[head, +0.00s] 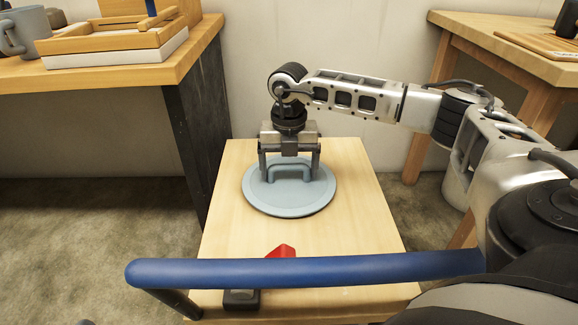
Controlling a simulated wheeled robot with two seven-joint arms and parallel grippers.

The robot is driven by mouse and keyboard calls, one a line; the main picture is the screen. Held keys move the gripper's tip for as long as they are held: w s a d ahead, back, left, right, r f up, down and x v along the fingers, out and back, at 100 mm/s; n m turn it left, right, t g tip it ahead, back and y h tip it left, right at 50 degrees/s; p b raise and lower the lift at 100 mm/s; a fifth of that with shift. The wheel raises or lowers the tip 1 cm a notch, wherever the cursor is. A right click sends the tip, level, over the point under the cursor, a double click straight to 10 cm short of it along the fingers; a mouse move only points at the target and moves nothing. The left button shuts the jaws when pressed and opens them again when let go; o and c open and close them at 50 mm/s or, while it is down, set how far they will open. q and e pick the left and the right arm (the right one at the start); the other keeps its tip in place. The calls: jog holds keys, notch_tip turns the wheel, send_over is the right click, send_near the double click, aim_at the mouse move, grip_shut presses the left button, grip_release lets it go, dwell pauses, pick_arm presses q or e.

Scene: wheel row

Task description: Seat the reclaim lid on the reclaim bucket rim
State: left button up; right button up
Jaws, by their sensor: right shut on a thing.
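The reclaim lid (290,200) is a flat blue-grey disc with a raised loop handle. It shows level over the small wooden table in the middle of the head view; whether it touches the top is hard to tell. My right gripper (290,173) points down from above and is shut on the lid's handle, a finger at each side. A pale bucket-like container (457,187) stands on the floor at the right, partly hidden by my right arm; its rim is not clearly visible. I cannot be sure it is the reclaim bucket. My left gripper is not in view.
The small wooden table (365,225) has bare top around the lid. A red and black object (282,252) lies near its front, behind a blue bar (300,270). A bench (100,77) with mug and trays stands left, another wooden table (480,28) right.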

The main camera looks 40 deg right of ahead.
jog(key=o, duration=0.8)
jog(key=shift+f, duration=0.1)
jog(key=shift+f+b, duration=0.1)
jog(key=shift+b, duration=0.2)
jog(key=shift+r, duration=0.45)
notch_tip(320, 180, up, 2)
jog(key=shift+p, duration=0.7)
pick_arm(q)
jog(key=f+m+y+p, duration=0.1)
jog(key=p, duration=0.1)
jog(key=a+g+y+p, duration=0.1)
jog(key=p, duration=0.2)
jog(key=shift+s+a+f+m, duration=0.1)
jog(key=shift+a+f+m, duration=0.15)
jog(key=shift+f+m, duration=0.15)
pick_arm(e)
notch_tip(320, 180, up, 13)
jog(key=shift+w+r, duration=0.15)
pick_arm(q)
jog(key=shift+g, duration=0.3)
pick_arm(e)
jog(key=shift+r, duration=0.1)
